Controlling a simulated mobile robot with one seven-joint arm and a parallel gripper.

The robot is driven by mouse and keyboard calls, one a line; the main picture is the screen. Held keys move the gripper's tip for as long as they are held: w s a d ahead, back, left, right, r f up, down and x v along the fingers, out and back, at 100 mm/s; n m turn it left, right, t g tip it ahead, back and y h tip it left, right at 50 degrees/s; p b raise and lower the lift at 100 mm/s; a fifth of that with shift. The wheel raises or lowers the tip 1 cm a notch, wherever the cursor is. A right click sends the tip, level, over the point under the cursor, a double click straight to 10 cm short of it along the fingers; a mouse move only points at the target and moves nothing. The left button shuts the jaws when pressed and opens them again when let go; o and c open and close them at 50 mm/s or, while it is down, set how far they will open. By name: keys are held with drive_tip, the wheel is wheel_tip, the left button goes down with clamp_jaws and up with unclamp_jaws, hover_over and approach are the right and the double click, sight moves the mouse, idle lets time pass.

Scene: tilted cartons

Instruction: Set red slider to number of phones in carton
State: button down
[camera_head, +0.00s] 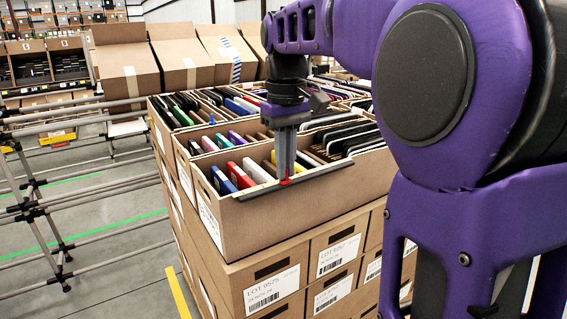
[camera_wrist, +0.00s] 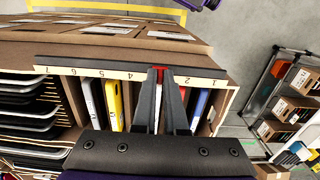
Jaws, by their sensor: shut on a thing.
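The red slider (camera_head: 286,182) sits on a grey rail (camera_head: 320,174) along the front rim of the nearest open carton (camera_head: 300,212). My gripper (camera_head: 286,172) points down and is shut on the slider; it shows from above in the wrist view (camera_wrist: 160,75). The wrist view shows a scale (camera_wrist: 115,74) numbered 1 to 7, rising leftward. The slider stands between the visible 4 and 2, and the fingers hide the 3. Phones stand tilted in the carton: blue (camera_head: 222,180), red (camera_head: 241,175), yellow (camera_wrist: 112,105) and others. My gripper hides part of the row.
Dark flat items (camera_head: 350,137) fill the carton's right part. More filled cartons stand behind, all on stacked labelled cartons (camera_head: 272,280). A metal pipe rack (camera_head: 60,220) stands at left with empty-looking boxes (camera_head: 125,68) behind.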

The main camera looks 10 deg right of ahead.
sight(319, 172)
idle(0.6)
drive_tip(key=w+d+p, duration=0.1)
drive_tip(key=d, duration=0.1)
drive_tip(key=d+p, duration=0.1)
drive_tip(key=d, duration=0.2)
drive_tip(key=w+d+p, duration=0.1)
drive_tip(key=d+p, duration=0.1)
drive_tip(key=d, duration=0.1)
drive_tip(key=shift+w, duration=0.35)
drive_tip(key=c, duration=1)
unclamp_jaws()
drive_tip(key=shift+o, duration=0.2)
wheel_tip(319, 172, up, 17)
drive_tip(key=p, duration=0.3)
drive_tip(key=shift+r, duration=0.2)
